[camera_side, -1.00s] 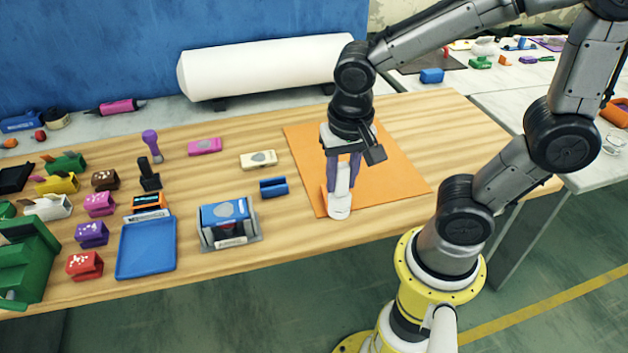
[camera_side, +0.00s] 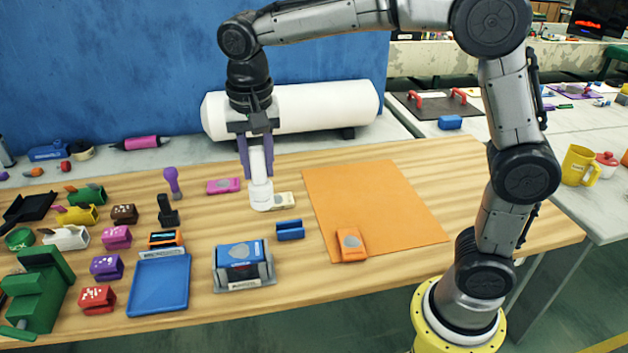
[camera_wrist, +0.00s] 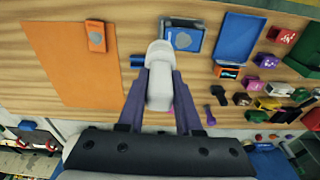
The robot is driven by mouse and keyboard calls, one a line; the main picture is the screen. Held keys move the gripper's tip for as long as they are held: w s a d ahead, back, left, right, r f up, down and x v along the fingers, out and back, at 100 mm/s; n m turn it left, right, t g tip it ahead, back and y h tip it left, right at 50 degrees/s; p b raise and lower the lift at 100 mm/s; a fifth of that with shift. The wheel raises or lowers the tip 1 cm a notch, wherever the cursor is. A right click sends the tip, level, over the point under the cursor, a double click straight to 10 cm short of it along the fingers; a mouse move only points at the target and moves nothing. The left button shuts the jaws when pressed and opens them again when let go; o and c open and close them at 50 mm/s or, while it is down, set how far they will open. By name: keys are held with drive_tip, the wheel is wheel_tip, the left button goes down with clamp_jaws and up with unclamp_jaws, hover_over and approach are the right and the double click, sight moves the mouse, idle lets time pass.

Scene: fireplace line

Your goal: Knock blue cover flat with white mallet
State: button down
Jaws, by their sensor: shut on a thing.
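The white mallet (camera_side: 260,190) hangs head down from my gripper (camera_side: 256,150), whose purple fingers are shut on its handle. In the wrist view the mallet (camera_wrist: 159,75) shows between the fingers (camera_wrist: 160,88). The blue cover (camera_side: 240,251), with a grey patch on it, sits on a grey holder (camera_side: 250,284) near the front of the wooden table. The mallet is held behind and slightly right of it in the side view, apart from it. In the wrist view the cover (camera_wrist: 183,38) lies just right of the mallet head. I cannot tell whether the cover is fully flat.
An orange block (camera_side: 350,244) lies on the orange mat (camera_side: 375,200). A blue tray (camera_side: 160,285) and several coloured blocks crowd the left.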

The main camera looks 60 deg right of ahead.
drive_tip(key=w+a+f, duration=0.2)
drive_tip(key=w+f, duration=0.4)
drive_tip(key=f, duration=0.2)
drive_tip(key=shift+a+f, duration=0.3)
drive_tip(key=shift+a, duration=0.05)
idle(0.3)
wheel_tip(320, 180, down, 6)
drive_tip(key=shift+s+r, duration=0.1)
drive_tip(key=shift+r, duration=0.35)
wheel_tip(320, 180, up, 5)
drive_tip(key=shift+r, duration=0.1)
idle(0.5)
